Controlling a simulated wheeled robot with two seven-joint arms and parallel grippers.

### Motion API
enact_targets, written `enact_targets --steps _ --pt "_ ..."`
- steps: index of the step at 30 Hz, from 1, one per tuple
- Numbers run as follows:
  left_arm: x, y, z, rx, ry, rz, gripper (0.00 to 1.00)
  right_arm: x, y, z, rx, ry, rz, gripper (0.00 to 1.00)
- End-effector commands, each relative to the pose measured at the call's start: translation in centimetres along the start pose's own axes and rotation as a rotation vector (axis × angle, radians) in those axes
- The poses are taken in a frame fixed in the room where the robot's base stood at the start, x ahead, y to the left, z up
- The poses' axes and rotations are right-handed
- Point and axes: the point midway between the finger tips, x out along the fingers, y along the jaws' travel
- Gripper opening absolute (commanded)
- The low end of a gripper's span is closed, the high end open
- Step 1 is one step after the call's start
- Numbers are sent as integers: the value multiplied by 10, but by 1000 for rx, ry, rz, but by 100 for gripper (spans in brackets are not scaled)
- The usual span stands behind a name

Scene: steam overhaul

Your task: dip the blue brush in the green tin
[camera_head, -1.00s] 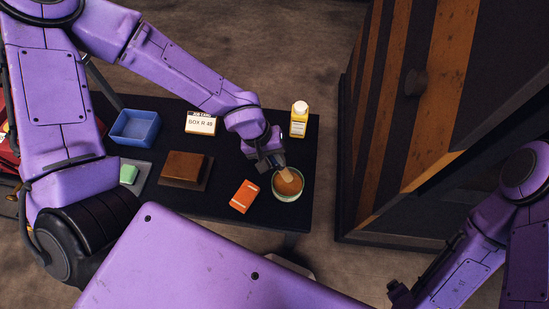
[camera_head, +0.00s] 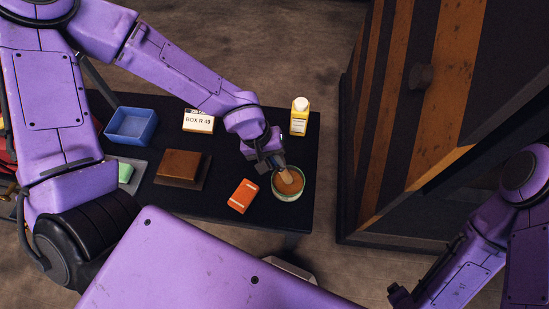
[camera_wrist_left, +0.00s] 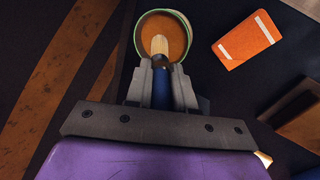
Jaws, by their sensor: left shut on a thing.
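The green tin (camera_head: 303,191) stands near the right end of the black table, with brownish-orange stuff inside; it also shows at the top of the left wrist view (camera_wrist_left: 186,20). My left gripper (camera_head: 272,161) is just above the tin's far left side. It is shut on the blue brush, whose blue handle (camera_wrist_left: 161,95) shows between the fingers in the left wrist view. The brush's pale bristles (camera_wrist_left: 159,45) point into the tin's mouth and appear against the brown contents. I cannot tell how deep they reach. My right gripper (camera_head: 400,295) is at the lower right, away from the table.
An orange block with white stripes (camera_head: 243,196) lies left of the tin. A yellow bottle (camera_head: 300,117) stands behind it. A brown block (camera_head: 181,165), a white label box (camera_head: 199,121) and a blue bin (camera_head: 131,141) are further left. A striped cabinet (camera_head: 440,120) stands right.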

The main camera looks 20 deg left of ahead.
Motion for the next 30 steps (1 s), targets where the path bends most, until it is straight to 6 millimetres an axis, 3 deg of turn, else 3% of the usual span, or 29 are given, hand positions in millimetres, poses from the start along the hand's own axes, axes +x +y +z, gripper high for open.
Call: enact_targets --steps 30 --pt "10 -3 -1 0 0 0 0 5 0 2 0 0 0 88"
